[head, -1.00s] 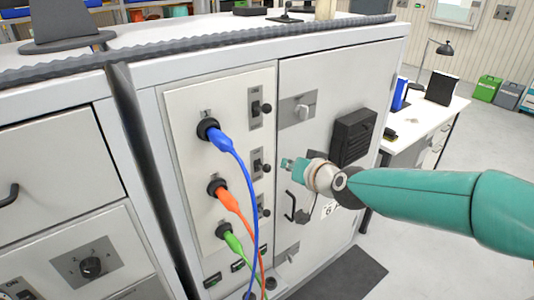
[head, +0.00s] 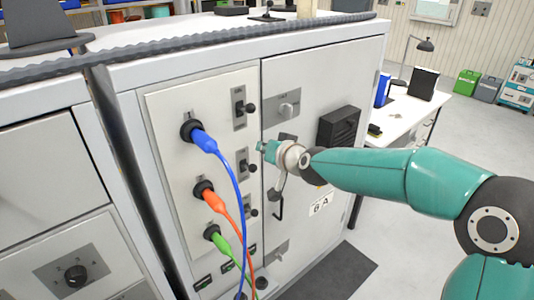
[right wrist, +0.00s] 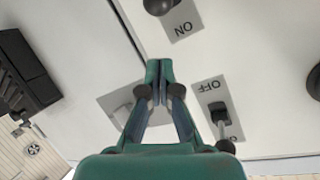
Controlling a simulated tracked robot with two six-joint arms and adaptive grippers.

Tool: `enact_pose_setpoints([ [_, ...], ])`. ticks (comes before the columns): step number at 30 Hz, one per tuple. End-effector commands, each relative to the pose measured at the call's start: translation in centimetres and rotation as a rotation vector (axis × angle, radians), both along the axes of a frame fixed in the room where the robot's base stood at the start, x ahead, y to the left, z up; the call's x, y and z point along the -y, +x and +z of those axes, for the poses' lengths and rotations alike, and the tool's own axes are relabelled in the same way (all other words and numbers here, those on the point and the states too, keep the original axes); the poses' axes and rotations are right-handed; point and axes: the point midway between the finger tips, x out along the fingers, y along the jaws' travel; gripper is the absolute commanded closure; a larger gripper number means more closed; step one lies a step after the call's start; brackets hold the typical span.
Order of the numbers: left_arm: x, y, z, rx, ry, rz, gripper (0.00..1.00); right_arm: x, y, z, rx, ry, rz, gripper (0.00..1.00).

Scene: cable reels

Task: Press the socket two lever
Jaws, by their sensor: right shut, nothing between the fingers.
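The pale socket panel (head: 165,135) has three black sockets in a column, with blue, orange and green plugs in them. A black-knobbed lever on a grey plate stands right of each: top (head: 243,108), middle (head: 246,164) and low (head: 249,208). My right gripper (head: 261,147) is shut and empty, just above and right of the middle lever. In the right wrist view its closed fingertips (right wrist: 160,68) point between an OFF-marked lever plate (right wrist: 210,90) and an ON-marked one (right wrist: 180,28). Contact is not visible. My left gripper is out of view.
Right of the panel, the cabinet door has a grey knob (head: 288,108), a black vent box (head: 340,126) and a black handle (head: 279,205). The blue cable (head: 238,190) hangs left of the levers. A white desk (head: 400,120) stands beyond the cabinet.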

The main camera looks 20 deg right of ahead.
Motion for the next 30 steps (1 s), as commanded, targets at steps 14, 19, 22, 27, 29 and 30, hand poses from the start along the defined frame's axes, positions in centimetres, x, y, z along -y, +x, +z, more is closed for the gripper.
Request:
enact_pose_setpoints([
  [14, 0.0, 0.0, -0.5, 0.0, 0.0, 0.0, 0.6, -1.7, 0.6, -3.5, -0.001, -0.001, 0.001, 1.0],
  [19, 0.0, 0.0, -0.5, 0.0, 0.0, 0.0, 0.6, -1.9, 0.3, -3.8, 0.0, 0.0, 0.001, 1.0],
  [22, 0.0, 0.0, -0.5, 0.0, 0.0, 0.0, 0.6, -1.9, 0.3, -3.8, 0.0, 0.0, 0.001, 1.0],
  [27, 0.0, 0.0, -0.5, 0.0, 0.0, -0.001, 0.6, -3.1, 0.2, -3.9, -0.001, 0.001, 0.005, 1.0],
  [29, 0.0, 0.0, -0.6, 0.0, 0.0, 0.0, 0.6, -2.6, 0.2, -3.9, -0.001, 0.0, 0.003, 1.0],
  [30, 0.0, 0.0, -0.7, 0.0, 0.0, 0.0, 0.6, -2.4, 0.3, -4.0, 0.0, 0.0, 0.003, 1.0],
])
